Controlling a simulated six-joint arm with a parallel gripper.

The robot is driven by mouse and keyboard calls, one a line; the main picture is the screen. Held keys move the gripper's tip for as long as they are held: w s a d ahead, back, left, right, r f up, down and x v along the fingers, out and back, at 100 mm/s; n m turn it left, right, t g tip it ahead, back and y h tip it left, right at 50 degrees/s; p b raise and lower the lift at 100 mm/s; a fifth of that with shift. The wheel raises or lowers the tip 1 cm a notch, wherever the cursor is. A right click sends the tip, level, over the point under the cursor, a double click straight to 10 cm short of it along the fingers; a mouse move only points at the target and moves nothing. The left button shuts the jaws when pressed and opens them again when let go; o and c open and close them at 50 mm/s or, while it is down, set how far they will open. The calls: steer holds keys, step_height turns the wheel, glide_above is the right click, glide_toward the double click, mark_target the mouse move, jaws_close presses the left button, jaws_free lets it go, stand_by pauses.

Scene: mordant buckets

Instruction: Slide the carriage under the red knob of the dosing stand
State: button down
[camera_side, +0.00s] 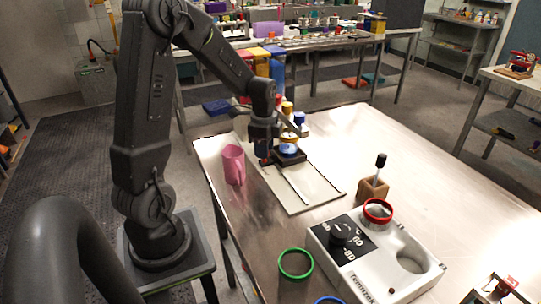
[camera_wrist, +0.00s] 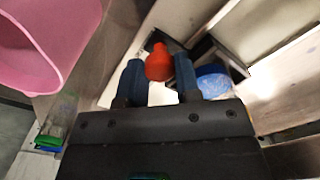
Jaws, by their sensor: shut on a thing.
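My gripper (camera_side: 264,158) is at the near left side of the dosing stand (camera_side: 301,130). In the wrist view my gripper (camera_wrist: 160,78) has its two blue fingers around a red-orange grip (camera_wrist: 159,62), which sits beside the dark carriage (camera_wrist: 222,55). The carriage (camera_side: 291,157) is at the stand's foot, at the far end of the pale base with its dark rails (camera_side: 292,185). A blue round vessel (camera_wrist: 212,82) shows on the carriage. Yellow (camera_side: 287,107) and blue (camera_side: 299,118) knobs top the stand.
A white device with a black dial (camera_side: 340,234), a green ring (camera_side: 295,264) and a wooden block with a brush (camera_side: 373,189) are nearer. The table's far right is clear.

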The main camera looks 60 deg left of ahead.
steer(key=a, duration=0.4)
steer(key=shift+a, duration=0.15)
steer(key=c, duration=0.8)
jaws_free()
steer(key=shift+r, duration=0.1)
step_height(320, 180, up, 14)
steer(key=shift+f, duration=0.15)
